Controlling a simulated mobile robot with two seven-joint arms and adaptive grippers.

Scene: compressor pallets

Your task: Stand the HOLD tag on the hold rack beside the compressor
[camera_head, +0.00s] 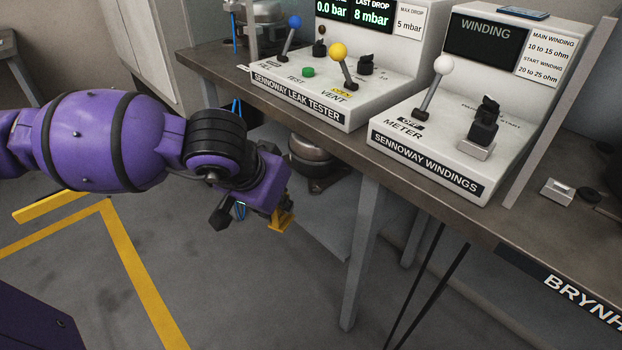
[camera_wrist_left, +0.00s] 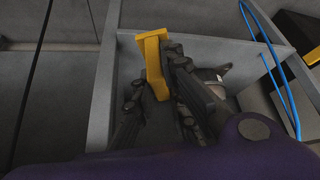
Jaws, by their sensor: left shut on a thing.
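My left gripper (camera_head: 275,211) hangs beside the front of the bench, below its top. It is shut on a yellow piece (camera_head: 281,220), seemingly the HOLD tag; no lettering on it is readable. In the left wrist view the yellow piece (camera_wrist_left: 153,62) stands out between the dark fingers (camera_wrist_left: 158,82), above a grey-walled compartment. A dark compressor (camera_head: 314,160) sits under the bench, just right of the gripper; it shows partly behind the fingers in the left wrist view (camera_wrist_left: 217,74). I cannot make out the hold rack for certain. My right gripper is out of view.
The bench (camera_head: 355,152) carries the leak tester (camera_head: 318,90) and the windings meter (camera_head: 440,150), both with levers. A bench leg (camera_head: 362,255) stands right of the gripper. Blue tubing (camera_wrist_left: 268,55) hangs by the compartment's wall (camera_wrist_left: 210,45). Open floor with yellow lines lies left.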

